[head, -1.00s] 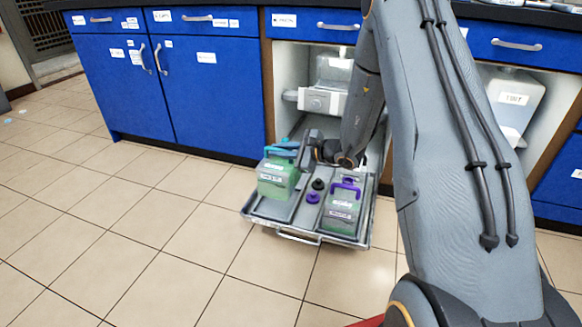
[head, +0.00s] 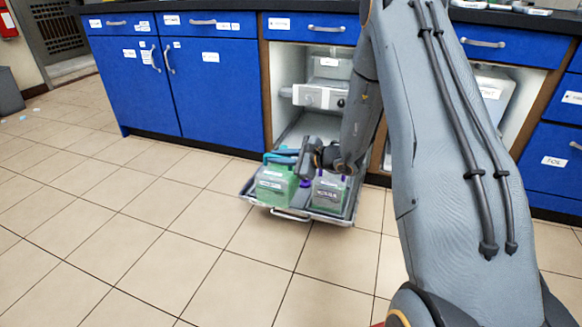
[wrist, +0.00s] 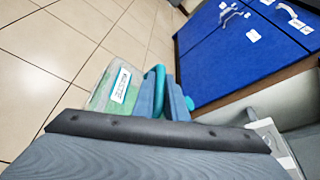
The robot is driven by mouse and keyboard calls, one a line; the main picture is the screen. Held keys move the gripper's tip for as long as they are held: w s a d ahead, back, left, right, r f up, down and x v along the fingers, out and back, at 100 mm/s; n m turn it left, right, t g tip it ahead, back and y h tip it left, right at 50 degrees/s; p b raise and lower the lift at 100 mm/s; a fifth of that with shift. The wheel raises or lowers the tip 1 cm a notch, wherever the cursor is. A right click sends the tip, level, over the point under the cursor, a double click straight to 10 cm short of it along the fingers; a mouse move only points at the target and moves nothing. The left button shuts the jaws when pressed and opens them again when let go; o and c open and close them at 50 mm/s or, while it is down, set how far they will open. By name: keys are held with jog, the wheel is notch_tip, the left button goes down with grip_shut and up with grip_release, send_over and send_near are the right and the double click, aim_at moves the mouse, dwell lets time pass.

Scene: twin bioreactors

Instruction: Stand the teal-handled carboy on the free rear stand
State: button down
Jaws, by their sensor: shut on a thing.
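The teal-handled carboy (head: 271,188), a green translucent container with a white label, is at the front left of the pulled-out tray (head: 347,217) in the head view. My gripper (head: 283,157) is shut on its teal handle. In the wrist view, the carboy (wrist: 116,88) is beside the blue-grey fingers (wrist: 166,97), with the teal handle between them. I cannot tell whether its base touches the tray. A purple-handled carboy (head: 327,194) stands close to its right. The rear of the tray is partly hidden by my arm, and I cannot clearly make out the rear stand.
The tray extends from an open cabinet, with a grey-white unit (head: 318,96) above its rear. Blue cabinet doors (head: 215,95) are to the left. Another container (head: 492,88) sits in the right bay, partly behind my arm. The tiled floor (head: 120,235) in front is clear.

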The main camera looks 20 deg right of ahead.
jog(key=shift+a+r, duration=0.1)
jog(key=shift+r, duration=0.1)
jog(key=shift+w+d, duration=0.1)
jog(key=shift+d, duration=0.3)
jog(key=shift+a, duration=0.15)
dwell(1.2)
